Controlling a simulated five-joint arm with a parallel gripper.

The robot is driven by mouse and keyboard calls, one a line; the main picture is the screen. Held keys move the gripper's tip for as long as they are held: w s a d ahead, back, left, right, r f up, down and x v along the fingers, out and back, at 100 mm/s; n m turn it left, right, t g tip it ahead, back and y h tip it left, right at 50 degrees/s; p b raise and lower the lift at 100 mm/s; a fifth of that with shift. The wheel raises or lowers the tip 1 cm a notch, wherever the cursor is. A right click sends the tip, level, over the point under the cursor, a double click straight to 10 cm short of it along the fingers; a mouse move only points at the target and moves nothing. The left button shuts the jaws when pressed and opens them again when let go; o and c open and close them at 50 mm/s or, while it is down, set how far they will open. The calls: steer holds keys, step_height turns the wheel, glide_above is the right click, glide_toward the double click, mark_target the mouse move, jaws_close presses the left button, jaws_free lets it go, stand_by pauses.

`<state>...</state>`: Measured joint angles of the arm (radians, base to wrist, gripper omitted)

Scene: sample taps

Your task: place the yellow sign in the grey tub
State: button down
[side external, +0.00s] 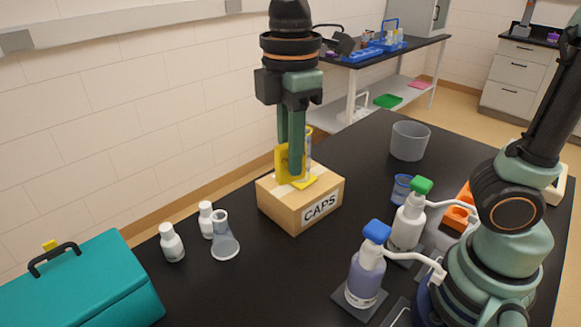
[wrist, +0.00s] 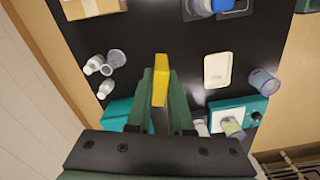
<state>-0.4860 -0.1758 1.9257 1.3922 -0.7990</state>
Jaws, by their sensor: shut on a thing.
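The yellow sign (side external: 284,163) is between the fingers of my gripper (side external: 291,168), which is shut on it. In the side view the sign overlaps the top of the cardboard box marked CAPS (side external: 318,208); I cannot tell whether it touches the box. In the wrist view the yellow sign (wrist: 160,82) shows edge-on between my gripper's fingers (wrist: 160,100). The grey tub (side external: 409,141) stands upright on the black table, to the right of and behind the box, apart from my gripper. I cannot make out the tub in the wrist view.
Two white bottles (side external: 171,243) and a clear flask (side external: 224,238) stand left of the box. A teal case (side external: 85,285) is at lower left. Blue- and green-topped bottles (side external: 366,275) (side external: 409,220) and a blue cup (side external: 401,188) stand at right. Black table is bare between box and tub.

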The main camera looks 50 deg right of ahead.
steer(key=w+d+r+m, duration=0.2)
steer(key=w+d+m, duration=0.3)
steer(key=w+d, duration=0.75)
steer(key=w+d+m, duration=0.3)
steer(key=d, duration=1.4)
steer(key=m, duration=0.7)
glide_above(410, 139)
steer(key=s+d, duration=0.1)
steer(key=d, duration=0.1)
step_height(410, 139, down, 5)
step_height(410, 139, down, 12)
steer(key=shift+d+r, duration=0.15)
steer(key=shift+d, duration=0.05)
steer(key=shift+f, duration=0.35)
